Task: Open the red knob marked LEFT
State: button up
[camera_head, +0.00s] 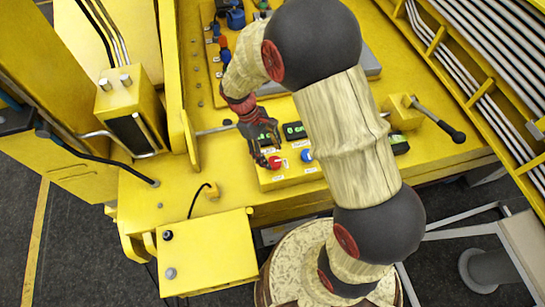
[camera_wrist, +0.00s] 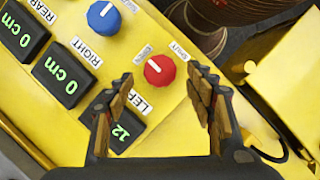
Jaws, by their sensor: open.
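The red knob (camera_wrist: 159,70) sits on the yellow panel, with a white pointer line on its face. In the wrist view it lies between and just beyond the fingertips of my gripper (camera_wrist: 163,82), which is open and empty. A label reading LEFT and a green-lit display (camera_wrist: 124,130) showing 12 are beside it, partly hidden by a finger. In the head view the red knob (camera_head: 275,162) is at the panel's left end, right below my gripper (camera_head: 266,150). I cannot tell whether the fingers touch it.
A blue knob (camera_wrist: 104,17) marked RIGHT is beside the red one, with a display (camera_wrist: 64,80) reading 0 cm. A yellow box (camera_head: 208,255) is at the front left. Other coloured knobs (camera_head: 225,55) stand behind.

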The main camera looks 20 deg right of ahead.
jog(key=v, duration=0.8)
jog(key=shift+r, duration=0.3)
jog(key=shift+w+a, duration=0.1)
jog(key=shift+w, duration=0.05)
jog(key=s+d+r+m+t+y+b, duration=0.1)
jog(key=s+r+m+t+b, duration=0.2)
jog(key=s+b, duration=0.3)
jog(key=s+d+r+m+t+y+b, duration=0.1)
jog(key=s+r+m+t+b, duration=0.3)
jog(key=s, duration=0.7)
jog(key=shift+d+r+m+t+y+b, duration=0.35)
jog(key=shift+d+r+t+b, duration=0.2)
jog(key=shift+t+b, duration=0.6)
